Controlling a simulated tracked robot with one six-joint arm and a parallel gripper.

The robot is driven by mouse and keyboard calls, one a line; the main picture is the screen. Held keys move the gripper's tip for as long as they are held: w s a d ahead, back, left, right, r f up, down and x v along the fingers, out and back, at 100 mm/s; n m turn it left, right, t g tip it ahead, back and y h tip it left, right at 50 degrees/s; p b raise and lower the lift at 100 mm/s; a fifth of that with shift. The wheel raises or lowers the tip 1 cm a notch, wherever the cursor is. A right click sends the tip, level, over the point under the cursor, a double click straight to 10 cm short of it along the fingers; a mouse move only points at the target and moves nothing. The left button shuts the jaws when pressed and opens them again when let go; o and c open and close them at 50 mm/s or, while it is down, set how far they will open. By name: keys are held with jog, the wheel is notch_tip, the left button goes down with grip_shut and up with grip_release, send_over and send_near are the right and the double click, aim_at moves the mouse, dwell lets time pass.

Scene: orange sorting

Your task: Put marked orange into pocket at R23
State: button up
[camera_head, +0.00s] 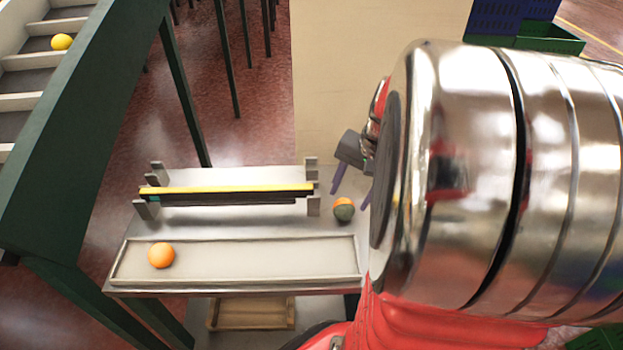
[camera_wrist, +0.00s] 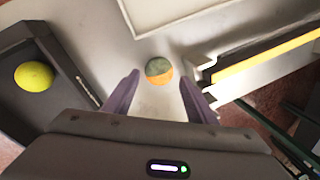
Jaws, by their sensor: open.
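An orange with a grey-green patch over about half of it (camera_head: 343,209) rests on the grey table, to the right of the rack. In the wrist view this two-coloured orange (camera_wrist: 158,70) shows between and just beyond my fingertips. My gripper (camera_head: 352,192) is open and empty, with its purple fingers pointing down close above the orange; it also shows in the wrist view (camera_wrist: 159,80). My arm's metal link hides part of the gripper in the head view. A plain orange (camera_head: 161,255) lies in the shallow tray (camera_head: 240,279). I cannot make out any R23 label.
A rack with a yellow bar (camera_head: 230,189) stands behind the tray; its yellow bar (camera_wrist: 268,54) is right of my fingers. A slatted conveyor (camera_head: 36,61) at the far left carries a yellow fruit (camera_head: 61,41). A dark trough with a yellow fruit (camera_wrist: 34,76) lies left in the wrist view.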

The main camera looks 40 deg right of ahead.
aim_at(347, 203)
jog(key=shift+x, duration=2.6)
jog(key=shift+c, duration=0.2)
jog(key=c, duration=0.9)
jog(key=shift+w+a+r+v, duration=0.15)
jog(key=shift+w+v, duration=0.15)
jog(key=shift+v, duration=1.35)
jog(key=shift+w+a+v, duration=0.2)
jog(key=shift+w+v, duration=0.15)
jog(key=shift+v, duration=1.3)
jog(key=shift+w+a+r+v, duration=0.15)
jog(key=shift+w+v, duration=0.15)
jog(key=shift+v, duration=1.35)
jog(key=shift+f, duration=0.1)
